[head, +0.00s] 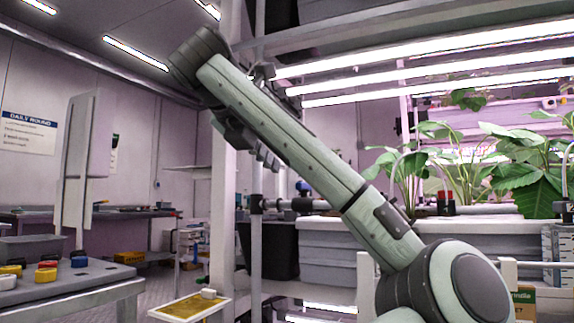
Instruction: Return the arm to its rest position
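My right arm (300,155) rises from the lower right to a bent dark joint (198,55) at the upper left. It crosses the middle of the view in front of the rack. Dark parts (240,132) show just below the upper link; they may belong to my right gripper, but the link hides most of them. I cannot see its fingertips clearly or whether it holds anything. My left arm and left gripper are not in view.
A plant rack with a grey trough (328,262) and leafy plants (525,180) stands close behind the arm. A yellow tray (190,306) is low in front. A grey table (65,288) with small coloured items is at left. Open floor lies between them.

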